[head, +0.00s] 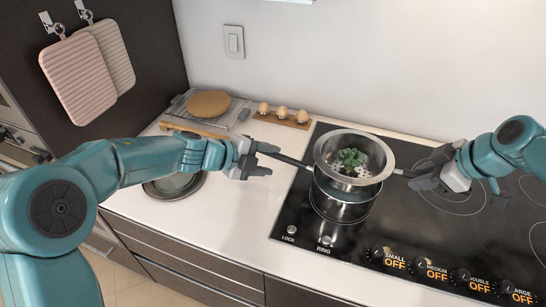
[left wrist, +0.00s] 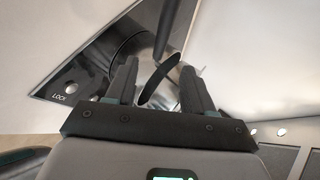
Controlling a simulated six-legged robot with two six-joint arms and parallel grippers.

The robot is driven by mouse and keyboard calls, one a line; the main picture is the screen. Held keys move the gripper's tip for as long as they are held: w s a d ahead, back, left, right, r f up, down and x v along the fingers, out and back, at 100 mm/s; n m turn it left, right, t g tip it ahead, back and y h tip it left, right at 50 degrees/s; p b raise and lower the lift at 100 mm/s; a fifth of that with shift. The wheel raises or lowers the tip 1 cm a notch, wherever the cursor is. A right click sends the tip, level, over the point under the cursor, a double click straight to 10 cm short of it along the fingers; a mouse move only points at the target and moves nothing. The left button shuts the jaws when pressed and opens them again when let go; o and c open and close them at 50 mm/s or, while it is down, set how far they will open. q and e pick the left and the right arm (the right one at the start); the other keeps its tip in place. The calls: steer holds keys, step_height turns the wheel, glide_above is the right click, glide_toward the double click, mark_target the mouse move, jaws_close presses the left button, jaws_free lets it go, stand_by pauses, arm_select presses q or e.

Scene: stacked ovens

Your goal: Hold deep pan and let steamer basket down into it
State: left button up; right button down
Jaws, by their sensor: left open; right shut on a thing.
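The deep pan (head: 341,211) stands on the black cooktop, its dark handle (head: 290,161) pointing left. The steamer basket (head: 323,154), a metal bowl with green food (head: 351,157) in it, is over the pan and hides most of its opening. I cannot tell whether they touch. My right gripper (head: 417,174) is shut on the basket's handle at the right. My left gripper (head: 266,160) is open at the end of the pan handle. In the left wrist view, the handle (left wrist: 158,87) shows between the open fingers (left wrist: 158,68).
Several knobs (head: 421,268) line the cooktop's front edge. Eggs on a wooden holder (head: 290,122) and a rack with a round board (head: 208,104) stand behind my left arm. A round lidded pan (head: 174,186) lies under that arm. Counter front of my left gripper is clear.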

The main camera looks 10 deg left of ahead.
mark_target(290, 163)
arm_select(q)
steer(key=x, duration=1)
steer(key=shift+a, duration=0.1)
steer(key=shift+r, duration=0.1)
jaws_close()
stand_by(0.9)
